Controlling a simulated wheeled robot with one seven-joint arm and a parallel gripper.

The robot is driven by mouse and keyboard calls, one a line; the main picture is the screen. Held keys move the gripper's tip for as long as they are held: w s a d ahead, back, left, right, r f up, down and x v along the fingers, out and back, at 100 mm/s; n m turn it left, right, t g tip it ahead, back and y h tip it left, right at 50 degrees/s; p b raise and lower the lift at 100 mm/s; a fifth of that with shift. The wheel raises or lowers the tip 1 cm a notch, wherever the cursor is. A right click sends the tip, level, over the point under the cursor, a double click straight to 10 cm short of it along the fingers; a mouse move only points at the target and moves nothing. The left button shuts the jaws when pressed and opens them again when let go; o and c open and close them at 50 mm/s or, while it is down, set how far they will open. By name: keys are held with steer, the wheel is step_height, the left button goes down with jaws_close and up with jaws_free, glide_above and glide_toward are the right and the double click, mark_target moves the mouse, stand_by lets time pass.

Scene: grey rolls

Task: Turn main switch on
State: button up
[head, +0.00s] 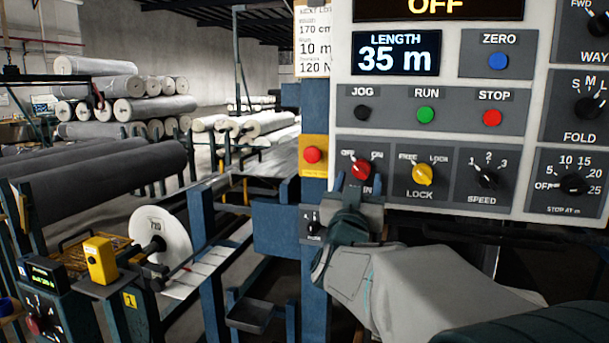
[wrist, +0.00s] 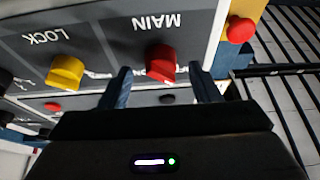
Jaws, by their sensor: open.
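The main switch is a red rotary knob (head: 361,169) with OFF at upper left and ON at upper right. Its pointer appears turned toward OFF. My gripper (head: 359,184) is open just below the knob, with one finger on each side of its lower part in the picture. The MAIN label is mostly hidden behind the gripper. In the wrist view the red knob (wrist: 161,62) lies between the two spread fingers of my gripper (wrist: 160,76). Contact with the fingers cannot be told. The top display (head: 437,6) reads OFF.
A yellow lock knob (head: 422,174) sits right of the main switch, then the speed knob (head: 488,178). A red button on a yellow box (head: 313,155) is close on the left. JOG, green RUN (head: 425,114) and red STOP (head: 492,117) buttons are above.

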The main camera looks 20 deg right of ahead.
steer(key=shift+x, duration=1.05)
steer(key=c, duration=1)
